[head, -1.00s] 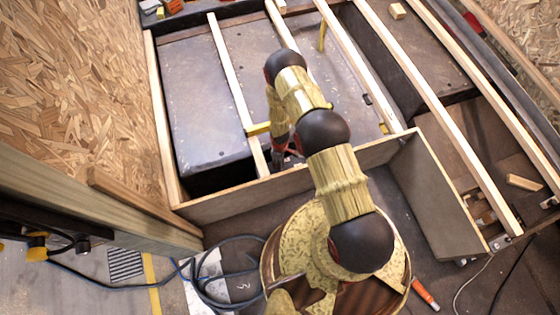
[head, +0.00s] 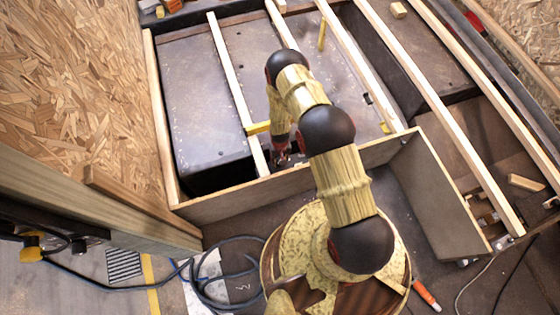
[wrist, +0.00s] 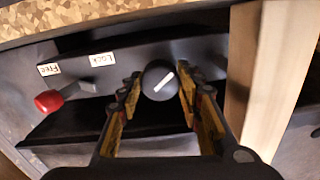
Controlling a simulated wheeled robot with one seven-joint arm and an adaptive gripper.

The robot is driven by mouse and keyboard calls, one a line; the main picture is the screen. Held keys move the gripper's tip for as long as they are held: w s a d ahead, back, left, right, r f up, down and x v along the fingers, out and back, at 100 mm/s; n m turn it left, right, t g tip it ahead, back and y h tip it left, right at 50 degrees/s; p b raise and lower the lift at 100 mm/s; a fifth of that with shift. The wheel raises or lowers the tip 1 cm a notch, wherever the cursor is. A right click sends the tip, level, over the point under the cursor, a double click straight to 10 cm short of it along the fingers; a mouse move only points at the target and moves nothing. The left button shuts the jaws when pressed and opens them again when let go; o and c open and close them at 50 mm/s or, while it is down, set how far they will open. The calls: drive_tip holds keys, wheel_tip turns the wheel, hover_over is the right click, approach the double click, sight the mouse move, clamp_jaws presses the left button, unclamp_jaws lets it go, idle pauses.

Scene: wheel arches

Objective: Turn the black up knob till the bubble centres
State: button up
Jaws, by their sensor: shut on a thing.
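The black knob (wrist: 157,82) with a white pointer line shows in the wrist view, on a dark panel. Its line slants up to the right. My gripper (wrist: 160,92) has a finger on each side of the knob and is shut on it. In the head view my gripper (head: 284,155) reaches down just behind the front board of the wooden frame; the knob is hidden there by my arm. A yellow bar (head: 258,128) lies by a wooden slat near my wrist. I cannot make out a bubble in either view.
Left of the knob, a red-knobbed lever (wrist: 48,101) sits below the labels "Free" (wrist: 49,69) and "Lock" (wrist: 101,59). A wooden post (wrist: 262,75) stands close on the right. The front board (head: 240,198) crosses below my forearm. Blue cable (head: 205,285) lies on the floor.

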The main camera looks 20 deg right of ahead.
drive_tip(key=m, duration=0.4)
drive_tip(key=shift+m+b, duration=0.3)
drive_tip(key=shift+b, duration=0.05)
drive_tip(key=m, duration=0.3)
drive_tip(key=shift+m+b, duration=0.3)
drive_tip(key=shift+m, duration=0.1)
drive_tip(key=m+b, duration=0.1)
drive_tip(key=m, duration=0.9)
drive_tip(key=shift+w+m, duration=0.1)
drive_tip(key=shift+m, duration=0.3)
drive_tip(key=m+b, duration=0.1)
drive_tip(key=m, duration=0.7)
drive_tip(key=shift+m, duration=1.8)
